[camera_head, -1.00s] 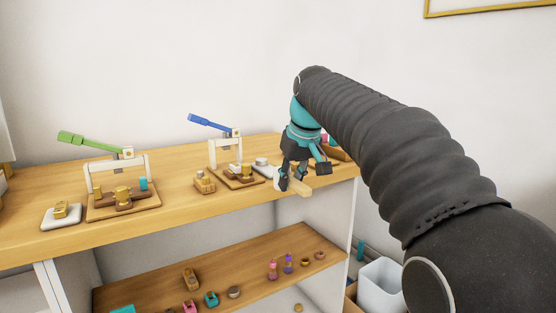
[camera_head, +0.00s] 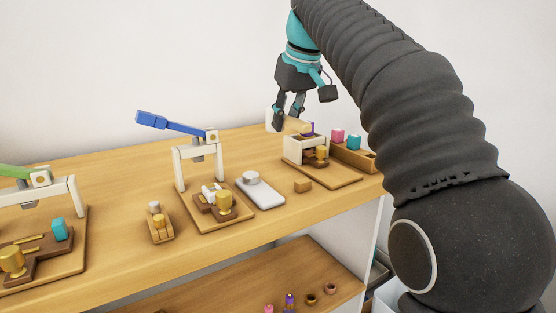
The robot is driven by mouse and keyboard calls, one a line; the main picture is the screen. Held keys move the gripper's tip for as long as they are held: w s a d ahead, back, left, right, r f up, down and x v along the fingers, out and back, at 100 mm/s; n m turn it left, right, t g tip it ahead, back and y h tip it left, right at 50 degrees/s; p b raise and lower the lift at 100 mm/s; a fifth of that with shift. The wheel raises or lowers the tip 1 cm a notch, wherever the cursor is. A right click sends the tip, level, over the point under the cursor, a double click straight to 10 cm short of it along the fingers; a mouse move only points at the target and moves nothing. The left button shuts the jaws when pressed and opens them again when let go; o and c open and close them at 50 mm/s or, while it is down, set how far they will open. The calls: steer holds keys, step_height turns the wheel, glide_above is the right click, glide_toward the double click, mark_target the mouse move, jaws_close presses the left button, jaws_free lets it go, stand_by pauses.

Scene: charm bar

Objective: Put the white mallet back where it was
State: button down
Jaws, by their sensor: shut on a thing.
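My gripper (camera_head: 289,113) hangs above the back right of the wooden counter, fingers pointing down. It is shut on the white mallet, whose pale head (camera_head: 272,120) shows at the left of the fingers. Its tan handle (camera_head: 298,125) extends to the right, partly hidden by the fingers. The mallet lies roughly level, just behind and above a low white press (camera_head: 292,149) in the picture. I cannot tell whether it touches anything below.
A blue-levered press (camera_head: 182,168) stands left of centre, with a white tray (camera_head: 262,196) beside it. A wooden box (camera_head: 357,157) with pink and teal pieces is at right. Counter (camera_head: 110,170) between the green-levered and blue-levered presses is mostly clear.

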mark_target(297, 120)
step_height(297, 120, down, 10)
steer(key=b, duration=0.3)
steer(key=shift+w+r, duration=0.1)
steer(key=shift+r, duration=0.05)
steer(key=c, duration=1)
jaws_free()
steer(key=p+v, duration=0.2)
steer(key=v, duration=0.9)
steer(key=shift+s+d+r+p, duration=0.2)
steer(key=shift+r+p, duration=0.1)
steer(key=shift+r, duration=0.15)
